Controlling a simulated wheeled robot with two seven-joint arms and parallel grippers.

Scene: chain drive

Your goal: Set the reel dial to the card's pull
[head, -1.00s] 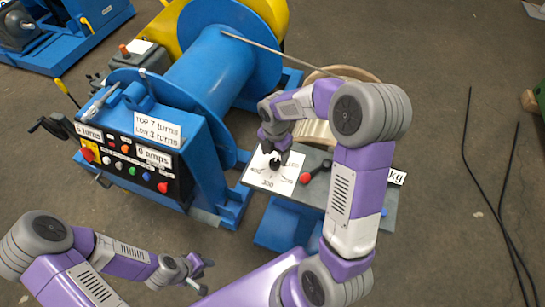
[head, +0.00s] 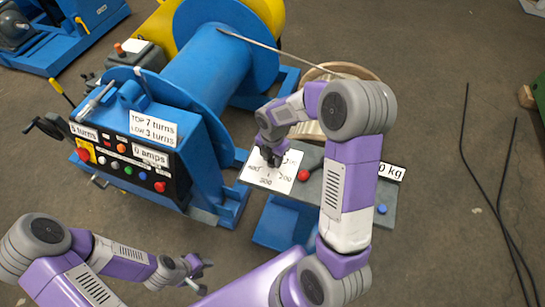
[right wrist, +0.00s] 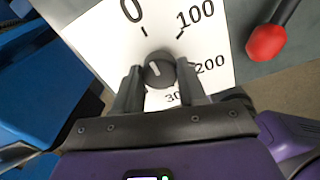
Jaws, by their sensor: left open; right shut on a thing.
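The reel dial is a black round knob (right wrist: 160,68) on a white scale plate (head: 256,180) with figures such as 0, 100, 200 and 300. Its white line points roughly toward the 0 mark in the right wrist view. My right gripper (right wrist: 159,72) is shut on the knob, one finger on each side; in the head view the gripper (head: 270,158) hides most of it. My left gripper (head: 197,275) is open and empty at the lower left, away from the reel. I cannot make out a card with a pull figure.
A red-knobbed lever (right wrist: 267,43) stands right beside the plate. A sign (head: 390,173) reading 0 kg and a blue button (head: 382,209) are on the grey stand. The blue reel (head: 205,70) and a control panel (head: 130,160), showing 0 amps and 5 turns, lie left.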

